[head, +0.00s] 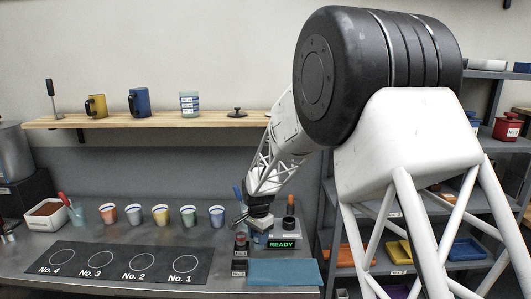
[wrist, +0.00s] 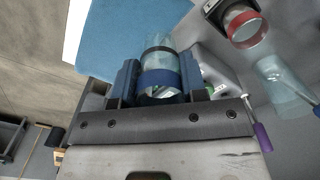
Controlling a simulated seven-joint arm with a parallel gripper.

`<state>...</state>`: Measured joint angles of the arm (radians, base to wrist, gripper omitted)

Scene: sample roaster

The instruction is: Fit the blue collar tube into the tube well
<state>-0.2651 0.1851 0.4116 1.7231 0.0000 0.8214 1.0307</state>
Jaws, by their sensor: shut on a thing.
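My gripper (wrist: 157,82) is shut on the blue collar tube (wrist: 157,79), a clear tube with a blue band, held between the two fingers in the wrist view. In the head view my gripper (head: 259,222) is low over the right part of the counter, just left of and behind the green READY display (head: 282,244). The tube is small and partly hidden there. I cannot make out the tube well in either view, nor whether the tube's lower end touches anything.
A red-collared tube (wrist: 243,27) stands close by in the wrist view, near a clear container (wrist: 283,85) with handled tools. A blue mat (head: 283,271) lies at the front. Several coloured cups (head: 161,215) stand left, behind a black numbered mat (head: 115,262). A shelf (head: 150,120) runs above.

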